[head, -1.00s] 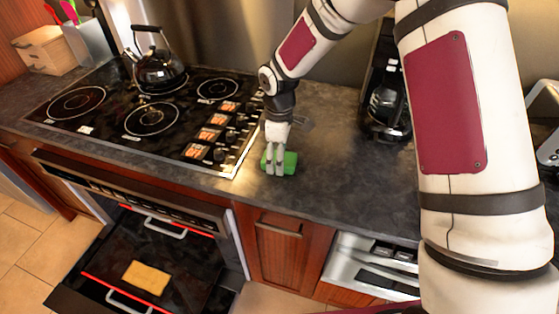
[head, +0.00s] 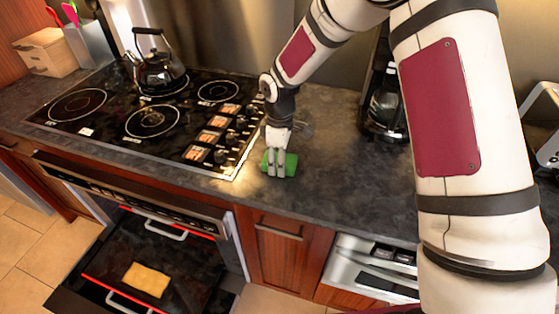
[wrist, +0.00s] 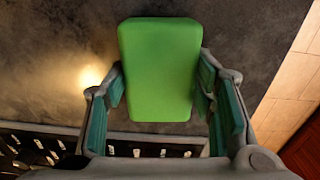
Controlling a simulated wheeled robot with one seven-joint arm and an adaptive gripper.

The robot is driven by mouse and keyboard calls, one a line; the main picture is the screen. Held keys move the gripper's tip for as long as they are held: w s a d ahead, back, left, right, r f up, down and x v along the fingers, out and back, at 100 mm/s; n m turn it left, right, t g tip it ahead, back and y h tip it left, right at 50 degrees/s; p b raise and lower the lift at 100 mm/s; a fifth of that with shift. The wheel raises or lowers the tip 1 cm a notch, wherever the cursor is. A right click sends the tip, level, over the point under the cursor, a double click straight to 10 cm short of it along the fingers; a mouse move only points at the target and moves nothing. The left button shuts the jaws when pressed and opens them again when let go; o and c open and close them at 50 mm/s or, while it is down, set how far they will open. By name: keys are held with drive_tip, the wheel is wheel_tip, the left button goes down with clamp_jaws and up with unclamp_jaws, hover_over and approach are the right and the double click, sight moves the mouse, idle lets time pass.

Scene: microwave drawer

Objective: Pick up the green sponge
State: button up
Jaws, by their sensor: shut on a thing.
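The green sponge (head: 290,161) is on the dark countertop just right of the cooktop, near the counter's front edge. It also shows in the wrist view (wrist: 160,70) as a bright green rounded block between the two fingers. My gripper (head: 279,168) points down over the sponge with its fingers on it, and in the wrist view my gripper (wrist: 162,105) has a finger at each side of the sponge's near end. It is shut on the sponge. I cannot tell whether the sponge is clear of the counter.
The cooktop (head: 140,112) with a black kettle (head: 157,72) lies left of my gripper. A coffee maker (head: 386,105) stands at the back right. Below, an open drawer (head: 115,262) holds a yellow block (head: 146,280). The counter (head: 345,180) right of the sponge is clear.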

drive_tip(key=shift+r, duration=0.6)
wheel_tip(320, 180, up, 2)
drive_tip(key=shift+w+r+b, duration=0.1)
drive_tip(key=shift+r+b, duration=0.05)
drive_tip(key=shift+b, duration=0.35)
drive_tip(key=s+a+r+b, duration=0.1)
drive_tip(key=s+a+b, duration=0.1)
drive_tip(key=s+a, duration=0.9)
drive_tip(key=shift+a+r, duration=0.15)
drive_tip(key=shift+a, duration=0.15)
drive_tip(key=shift+s, duration=0.1)
drive_tip(key=shift+o, duration=1.2)
drive_tip(key=c, duration=0.4)
